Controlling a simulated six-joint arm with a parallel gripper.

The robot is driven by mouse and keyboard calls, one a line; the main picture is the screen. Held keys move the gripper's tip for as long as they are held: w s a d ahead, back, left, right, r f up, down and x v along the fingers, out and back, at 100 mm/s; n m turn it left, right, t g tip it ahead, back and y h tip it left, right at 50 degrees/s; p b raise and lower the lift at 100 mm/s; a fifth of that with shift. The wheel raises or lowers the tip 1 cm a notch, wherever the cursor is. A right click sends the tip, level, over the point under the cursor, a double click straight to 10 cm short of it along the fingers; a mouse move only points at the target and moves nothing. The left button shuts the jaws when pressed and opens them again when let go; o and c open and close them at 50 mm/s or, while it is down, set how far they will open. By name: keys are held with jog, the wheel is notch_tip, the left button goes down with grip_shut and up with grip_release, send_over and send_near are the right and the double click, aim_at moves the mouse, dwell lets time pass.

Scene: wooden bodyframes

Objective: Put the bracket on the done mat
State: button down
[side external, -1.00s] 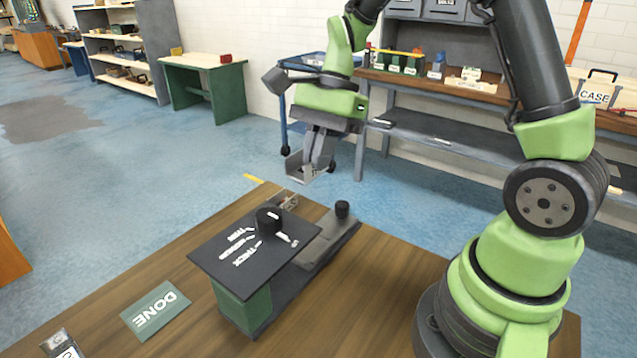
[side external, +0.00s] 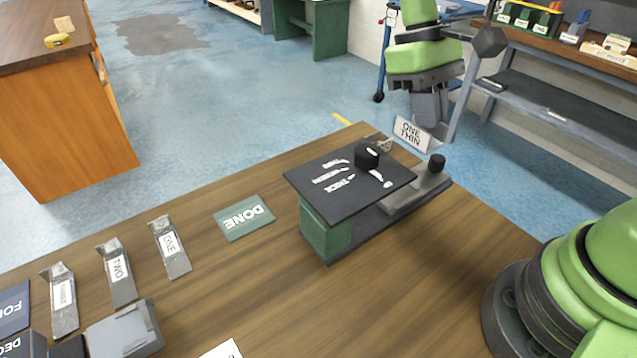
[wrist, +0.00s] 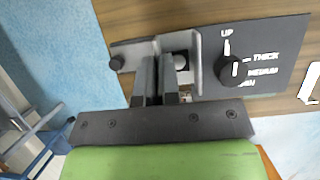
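The grey metal bracket (side external: 411,133) has a white label reading ONE THIN facing the side camera. My gripper (side external: 430,112) is shut on it and holds it in the air behind the machine. In the wrist view the fingers (wrist: 160,85) point toward the bracket's grey plate (wrist: 126,52); the exact grip is partly hidden. The green done mat (side external: 244,217) lies flat and bare on the wooden table, left of the machine and well apart from my gripper.
The machine has a dark top plate (side external: 345,183), a black knob (side external: 367,153) and a green body (side external: 325,234). Labelled metal pieces (side external: 170,248) stand in a row at left, near a grey block (side external: 124,331) and a blue mat (side external: 14,307).

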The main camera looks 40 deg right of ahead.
jog(key=shift+n, duration=0.4)
jog(key=r, duration=0.5)
jog(key=shift+w+a, duration=0.2)
jog(key=shift+w, duration=0.15)
jog(key=w+a+n+t+h, duration=0.1)
jog(key=w+a+n+h, duration=0.2)
jog(key=w+n, duration=0.3)
jog(key=n+t+y, duration=0.3)
jog(key=n+t, duration=0.5)
jog(key=n, duration=2.1)
send_over(232, 216)
jog(key=s, duration=0.2)
notch_tip(232, 216, down, 21)
jog(key=shift+w+f, duration=0.1)
